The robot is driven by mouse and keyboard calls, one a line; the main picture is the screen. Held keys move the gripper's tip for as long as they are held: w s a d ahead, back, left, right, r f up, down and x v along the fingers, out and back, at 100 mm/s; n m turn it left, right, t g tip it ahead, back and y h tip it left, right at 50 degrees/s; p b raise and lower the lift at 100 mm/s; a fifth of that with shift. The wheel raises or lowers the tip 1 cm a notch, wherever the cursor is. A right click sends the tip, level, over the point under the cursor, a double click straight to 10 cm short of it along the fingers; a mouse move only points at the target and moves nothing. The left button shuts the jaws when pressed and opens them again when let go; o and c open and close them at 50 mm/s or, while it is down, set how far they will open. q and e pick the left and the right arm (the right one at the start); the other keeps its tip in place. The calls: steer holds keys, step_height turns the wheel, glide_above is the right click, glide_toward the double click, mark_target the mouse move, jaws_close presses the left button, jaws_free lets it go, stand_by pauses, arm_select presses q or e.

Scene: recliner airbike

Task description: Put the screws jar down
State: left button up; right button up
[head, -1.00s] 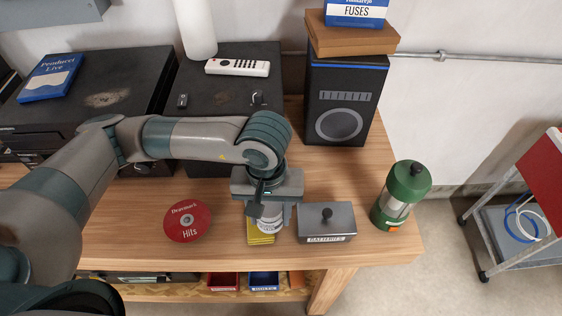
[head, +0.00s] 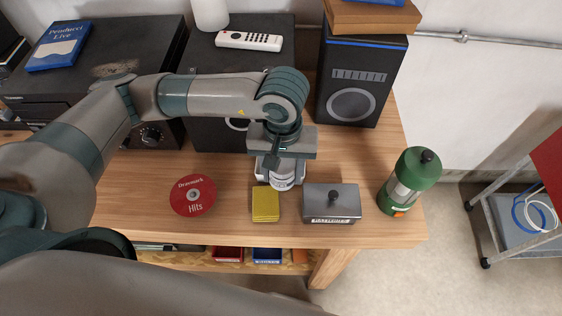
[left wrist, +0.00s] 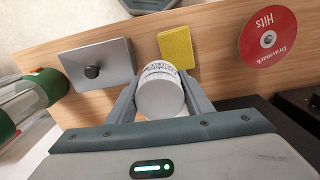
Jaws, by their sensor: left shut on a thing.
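The screws jar (head: 285,181) is a small white jar with dark printing, partly hidden by my left gripper (head: 281,183) in the head view. In the left wrist view the round white jar (left wrist: 160,97) sits between the two fingers of the left gripper (left wrist: 160,100). The gripper is shut on it from both sides. The jar is over the wooden bench (head: 240,178), behind the yellow pad. I cannot tell whether its base touches the wood. My right gripper is not in view.
The yellow pad (head: 265,204), grey batteries box (head: 331,203) and red disc (head: 193,195) lie near the bench's front. A green lantern (head: 410,182) stands at the right end. Black speakers (head: 354,95) stand behind. Bare wood shows between disc and pad.

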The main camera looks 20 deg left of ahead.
arm_select(q)
steer(key=w+a+f, duration=0.1)
steer(key=w, duration=0.1)
steer(key=w+a+f, duration=0.1)
steer(key=w+f, duration=0.1)
steer(key=w, duration=0.1)
steer(key=w+a+f+b, duration=0.1)
steer(key=w+f, duration=0.1)
steer(key=w, duration=0.1)
steer(key=shift+w+f, duration=0.1)
steer(key=shift+f, duration=1.95)
steer(key=shift+f, duration=0.1)
